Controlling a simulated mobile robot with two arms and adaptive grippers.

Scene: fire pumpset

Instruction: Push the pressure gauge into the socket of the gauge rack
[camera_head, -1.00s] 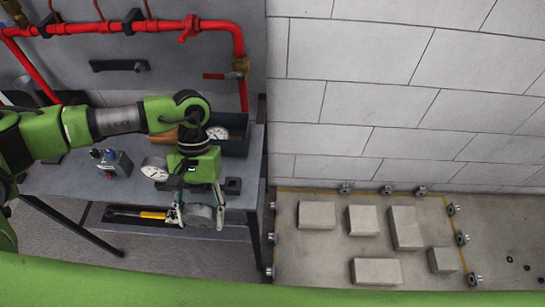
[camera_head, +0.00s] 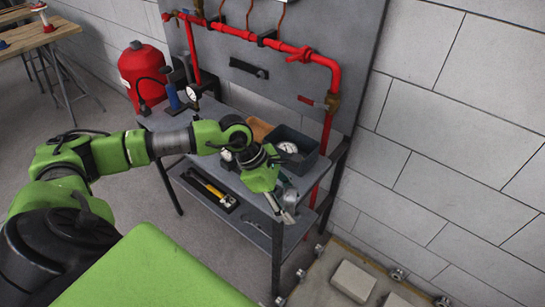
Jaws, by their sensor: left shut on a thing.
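My left gripper (camera_head: 282,208) points down at the right front edge of the grey workbench. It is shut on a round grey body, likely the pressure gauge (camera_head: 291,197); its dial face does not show. Another gauge with a white dial (camera_head: 288,147) lies in a dark open bin (camera_head: 310,160) behind the gripper. A further pale round thing (camera_head: 227,155) is partly hidden by my left arm. I cannot pick out the gauge rack or its socket for sure; the arm and gripper cover part of the bench top. My right gripper is not in view.
Red pipework (camera_head: 240,34) runs along the grey back panel. A red tank (camera_head: 143,72) stands at the bench's left end. A lower shelf holds a tray with a yellow-handled tool (camera_head: 205,185). A block wall (camera_head: 460,130) closes the right side.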

